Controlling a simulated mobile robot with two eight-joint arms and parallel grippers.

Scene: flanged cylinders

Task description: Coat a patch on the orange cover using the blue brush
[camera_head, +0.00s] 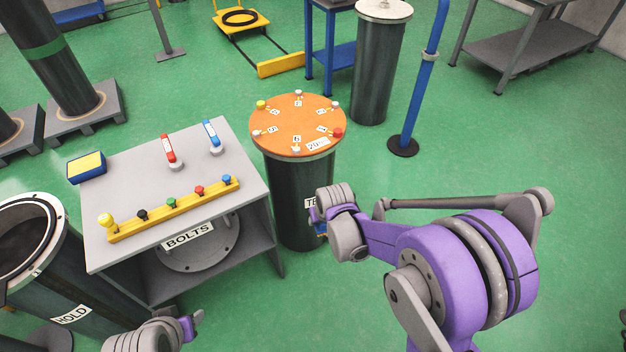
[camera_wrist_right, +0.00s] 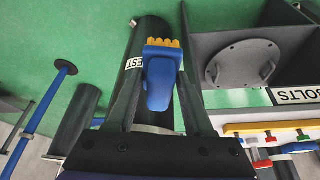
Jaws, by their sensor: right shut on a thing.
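The orange cover (camera_head: 298,122) is a round disc on top of a dark cylinder (camera_head: 296,195) at the middle. Small numbered tags, a larger white label and coloured bolts sit around its face. My right gripper (camera_wrist_right: 162,50) is shut on the blue brush (camera_wrist_right: 160,86), whose yellow bristles point away from the wrist. In the head view my right wrist hides most of this gripper; a bit of blue shows beside the cylinder's side, below the cover's level. Of my left arm only a part shows at the bottom edge; its gripper is not seen.
A grey bolts table (camera_head: 240,172) stands left of the cylinder, with a yellow bolt rack (camera_head: 175,209), red and blue-handled items and a blue-yellow block (camera_head: 87,166). A blue post (camera_head: 420,85) and a tall dark cylinder (camera_head: 380,70) stand behind.

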